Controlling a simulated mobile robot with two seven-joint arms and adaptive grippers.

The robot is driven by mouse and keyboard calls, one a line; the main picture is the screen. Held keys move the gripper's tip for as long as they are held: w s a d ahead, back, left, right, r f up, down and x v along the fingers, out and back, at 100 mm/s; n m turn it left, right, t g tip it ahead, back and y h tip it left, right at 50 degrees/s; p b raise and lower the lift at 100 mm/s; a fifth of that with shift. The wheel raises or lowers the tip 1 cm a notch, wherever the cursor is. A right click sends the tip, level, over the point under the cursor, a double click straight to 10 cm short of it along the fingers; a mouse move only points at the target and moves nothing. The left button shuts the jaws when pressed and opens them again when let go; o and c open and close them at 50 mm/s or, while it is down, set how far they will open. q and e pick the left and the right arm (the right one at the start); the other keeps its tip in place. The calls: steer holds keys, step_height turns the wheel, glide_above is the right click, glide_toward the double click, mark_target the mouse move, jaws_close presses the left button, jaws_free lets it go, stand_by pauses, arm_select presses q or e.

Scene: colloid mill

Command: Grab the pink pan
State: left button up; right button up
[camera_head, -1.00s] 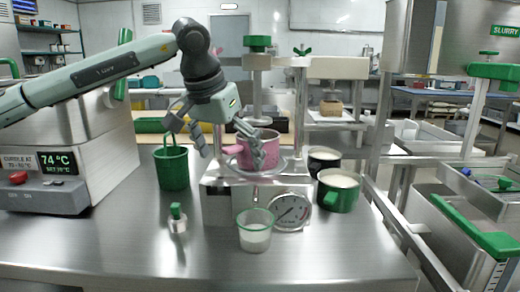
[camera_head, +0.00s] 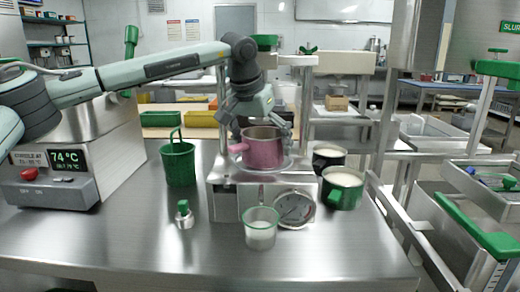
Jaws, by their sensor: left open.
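The pink pan (camera_head: 264,151) stands upright on the round plate of a small metal press with a dial (camera_head: 294,208), near the middle of the view. Its pink handle points left. My left gripper (camera_head: 262,132) comes in from the left and hangs over the pan from behind. Its fingers are spread, one at the left of the pan and one at the right rim. It is open, and I cannot tell whether a finger touches the pan. My right gripper is not in view.
A green basket (camera_head: 178,162) stands left of the press. Dark cup (camera_head: 328,156) and green cup (camera_head: 342,187) stand right of it. A clear beaker (camera_head: 261,228) and small green-capped bottle (camera_head: 184,214) stand in front. Press posts rise beside the pan. The front steel counter is clear.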

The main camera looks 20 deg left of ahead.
arm_select(q)
steer(key=c, duration=1.5)
steer(key=shift+o, duration=0.2)
steer(key=shift+d, duration=0.15)
